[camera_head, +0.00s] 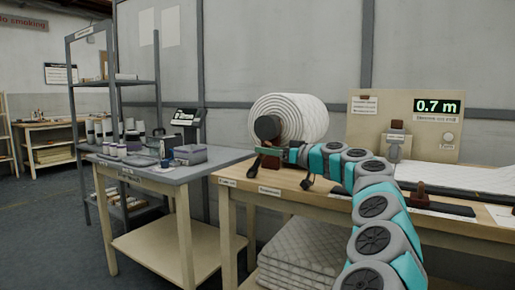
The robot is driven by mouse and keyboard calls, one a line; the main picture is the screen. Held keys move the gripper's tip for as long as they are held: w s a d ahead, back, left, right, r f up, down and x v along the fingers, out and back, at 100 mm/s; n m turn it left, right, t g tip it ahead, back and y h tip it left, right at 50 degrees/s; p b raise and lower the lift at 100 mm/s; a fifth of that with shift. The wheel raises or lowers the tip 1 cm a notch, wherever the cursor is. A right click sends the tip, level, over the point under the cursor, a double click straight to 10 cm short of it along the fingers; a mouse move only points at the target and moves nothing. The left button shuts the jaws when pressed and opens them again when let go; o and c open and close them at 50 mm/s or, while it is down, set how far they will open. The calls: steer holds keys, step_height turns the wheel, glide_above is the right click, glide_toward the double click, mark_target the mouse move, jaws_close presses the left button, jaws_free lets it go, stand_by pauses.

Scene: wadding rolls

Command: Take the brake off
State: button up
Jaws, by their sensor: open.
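A white wadding roll (303,117) rests at the back left of the wooden workbench (232,190), with a dark round core end (267,127) facing me. My teal and grey arm reaches in from the lower right. My gripper (264,150) is open, just below the core end at the roll's front. A dark lever (253,166) slants down beside the fingers. Another dark lever-like part (308,183) stands below my wrist. I cannot tell which of these is the brake, or whether the fingers touch anything. The roll's support is partly hidden by my gripper.
A beige panel (375,107) with a green "0.7 m" display (437,106) stands at the back right. White wadding (470,178) lies on the bench's right. Quilted sheets (300,255) are stacked underneath. A grey side table (215,160) holding jars and a box adjoins on the left.

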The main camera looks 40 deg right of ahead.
steer(key=shift+p+x, duration=0.4)
steer(key=shift+x, duration=1.95)
jaws_close()
